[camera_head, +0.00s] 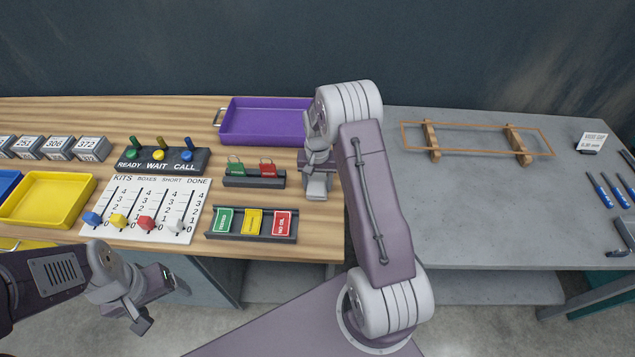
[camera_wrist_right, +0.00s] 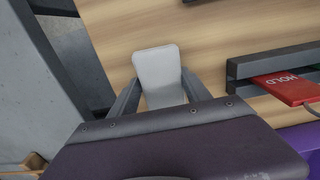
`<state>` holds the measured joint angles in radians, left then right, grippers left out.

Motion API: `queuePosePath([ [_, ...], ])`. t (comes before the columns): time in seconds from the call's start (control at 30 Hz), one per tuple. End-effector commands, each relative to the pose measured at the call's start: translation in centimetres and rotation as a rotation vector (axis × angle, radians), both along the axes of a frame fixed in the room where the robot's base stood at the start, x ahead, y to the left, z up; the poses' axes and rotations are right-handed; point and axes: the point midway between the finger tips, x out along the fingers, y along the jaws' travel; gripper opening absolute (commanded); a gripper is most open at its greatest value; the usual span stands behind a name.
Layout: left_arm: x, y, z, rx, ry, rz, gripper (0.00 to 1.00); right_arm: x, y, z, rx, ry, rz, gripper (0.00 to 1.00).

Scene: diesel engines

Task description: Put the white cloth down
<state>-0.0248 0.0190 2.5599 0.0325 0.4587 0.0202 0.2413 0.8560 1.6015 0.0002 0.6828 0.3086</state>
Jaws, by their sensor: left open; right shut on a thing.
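The white cloth (camera_wrist_right: 157,66) is a small pale rectangle with rounded corners in the right wrist view. My right gripper (camera_wrist_right: 160,92) is shut on it, with one dark finger on each side. In the head view my right gripper (camera_head: 318,184) points down over the right end of the wooden table (camera_head: 325,220), right of the card racks. The cloth is hard to tell from the gripper there. I cannot tell whether the cloth touches the wood. My left gripper (camera_head: 160,303) is open and empty, in front of the table's front edge at the lower left.
A rack with a red HOLD tag (camera_wrist_right: 285,87) is close beside the cloth. A purple tray (camera_head: 262,122) stands behind; a card rack (camera_head: 252,238) lies front left. The grey table (camera_head: 470,215) at the right has a clear middle, with a wooden frame (camera_head: 478,124) at its back.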

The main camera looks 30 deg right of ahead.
Motion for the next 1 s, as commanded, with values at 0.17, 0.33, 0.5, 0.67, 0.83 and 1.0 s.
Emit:
queuePosePath([
  [0.17,0.0,0.0,-0.3,0.000,0.000,0.000,0.77,0.0,0.0,-0.4,0.001,0.001,0.000,0.23],
  [0.33,0.0,0.0,-0.2,0.000,0.000,0.000,0.77,0.0,0.0,-0.3,0.001,0.001,0.000,0.77],
  [0.5,0.0,0.0,-0.2,0.000,0.000,0.000,0.77,0.0,0.0,-0.3,0.001,0.001,0.000,0.77],
  [0.67,0.0,0.0,-0.1,0.000,0.000,0.000,0.77,0.0,0.0,0.6,0.000,-0.002,0.000,0.77],
  [0.83,0.0,0.0,-0.4,0.000,0.000,0.000,0.77,0.1,0.0,4.8,-0.001,-0.005,0.000,0.77],
  [1.0,0.0,0.0,-0.6,0.000,0.000,0.000,0.77,0.1,0.0,9.0,-0.001,-0.003,0.000,0.77],
])
